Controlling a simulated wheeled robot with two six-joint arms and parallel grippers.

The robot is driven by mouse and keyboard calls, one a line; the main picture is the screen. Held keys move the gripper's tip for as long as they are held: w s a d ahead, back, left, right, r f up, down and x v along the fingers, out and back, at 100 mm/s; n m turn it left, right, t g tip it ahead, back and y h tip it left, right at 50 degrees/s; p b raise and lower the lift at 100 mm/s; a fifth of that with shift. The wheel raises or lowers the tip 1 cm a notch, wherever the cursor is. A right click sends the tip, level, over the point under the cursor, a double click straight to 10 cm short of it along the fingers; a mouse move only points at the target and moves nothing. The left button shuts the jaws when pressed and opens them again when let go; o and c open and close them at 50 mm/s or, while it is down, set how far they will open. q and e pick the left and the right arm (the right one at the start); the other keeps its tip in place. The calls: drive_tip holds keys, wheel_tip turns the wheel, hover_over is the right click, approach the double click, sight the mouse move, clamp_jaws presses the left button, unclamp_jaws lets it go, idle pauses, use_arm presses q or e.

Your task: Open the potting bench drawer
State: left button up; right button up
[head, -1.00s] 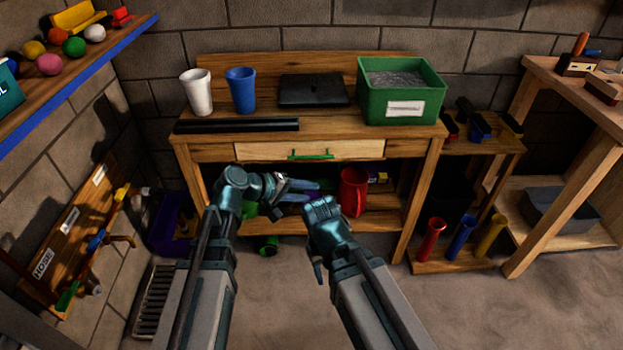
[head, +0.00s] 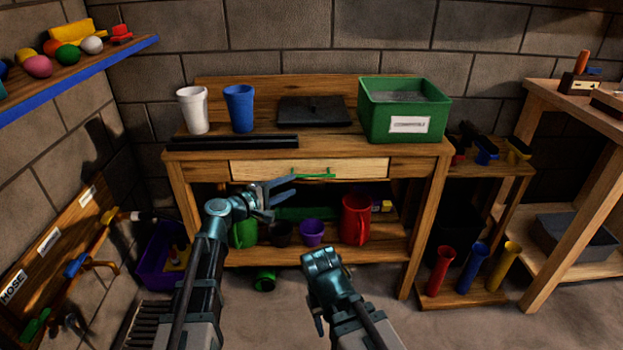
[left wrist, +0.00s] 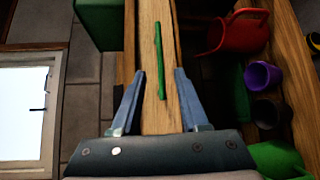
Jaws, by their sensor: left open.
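The potting bench (head: 420,165) stands against the block wall. Its drawer (head: 260,169) has a pale wooden front and looks shut. A thin green bar handle (head: 313,175) runs along the drawer front. My left gripper (head: 287,188) is open and empty, just in front of and a little below the drawer, left of the handle. In the left wrist view the green handle (left wrist: 159,60) lies ahead, between the lines of the two open fingers (left wrist: 158,98), apart from them. My right gripper (head: 316,325) is low in front of the bench; its fingers are mostly hidden.
On the bench top are a white cup (head: 193,110), a blue cup (head: 240,108), a dark flat box (head: 313,111) and a green bin (head: 405,112). The lower shelf holds a red watering can (head: 355,220) and several pots. A blue-edged shelf (head: 85,75) juts out at left.

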sight(310, 177)
use_arm(q)
drive_tip(key=b+x, duration=0.1)
drive_tip(key=x, duration=0.9)
drive_tip(key=shift+c, duration=0.3)
clamp_jaws()
idle(1.0)
